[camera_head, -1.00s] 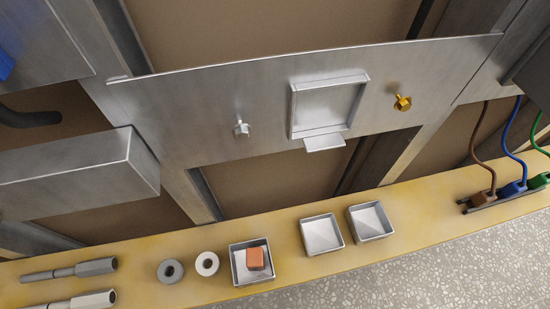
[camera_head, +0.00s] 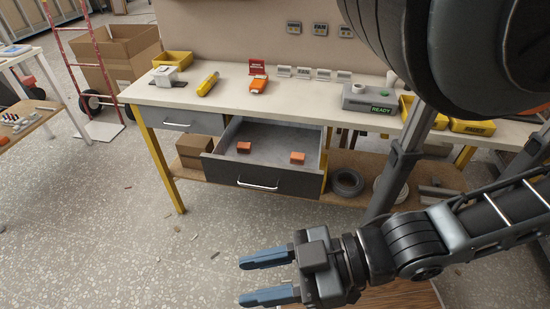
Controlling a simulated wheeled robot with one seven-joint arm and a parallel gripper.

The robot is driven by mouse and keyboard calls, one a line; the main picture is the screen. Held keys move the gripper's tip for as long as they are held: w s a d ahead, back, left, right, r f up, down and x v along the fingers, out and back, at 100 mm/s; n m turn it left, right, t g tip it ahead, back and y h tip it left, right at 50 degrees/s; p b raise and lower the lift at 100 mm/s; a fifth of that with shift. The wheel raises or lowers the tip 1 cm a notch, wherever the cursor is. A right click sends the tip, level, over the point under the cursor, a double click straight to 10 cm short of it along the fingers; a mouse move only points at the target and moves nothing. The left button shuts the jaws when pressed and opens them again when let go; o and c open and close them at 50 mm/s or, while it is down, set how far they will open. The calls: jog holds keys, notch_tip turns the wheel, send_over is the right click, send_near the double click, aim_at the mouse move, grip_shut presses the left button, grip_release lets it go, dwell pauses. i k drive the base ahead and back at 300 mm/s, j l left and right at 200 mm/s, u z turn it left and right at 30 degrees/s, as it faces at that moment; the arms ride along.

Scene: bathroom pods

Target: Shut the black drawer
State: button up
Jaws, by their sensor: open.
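The black drawer (camera_head: 225,172) is pulled out from under the white workbench top. Its dark front has a pale bar handle (camera_head: 258,184). Two orange blocks lie in its grey inside, one on the left (camera_head: 244,147) and one on the right (camera_head: 297,157). My gripper (camera_head: 242,281) is open and empty. In the picture it is below the drawer front, with its blue fingers pointing left and apart from the drawer. How far it is from the drawer in depth is hard to tell.
The workbench (camera_head: 215,97) carries a grey box marked READY (camera_head: 370,98), a yellow tool (camera_head: 208,84) and an orange item (camera_head: 258,85). A closed drawer (camera_head: 180,119) sits left of the open one.

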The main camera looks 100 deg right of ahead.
aim_at(267, 167)
jog(key=k+z, duration=0.5)
jog(key=z, duration=0.2)
jog(key=k+l+z, duration=0.1)
jog(key=k+z, duration=0.25)
jog(key=l, duration=0.1)
jog(key=k+j+u, duration=0.1)
jog(key=j+u, duration=0.3)
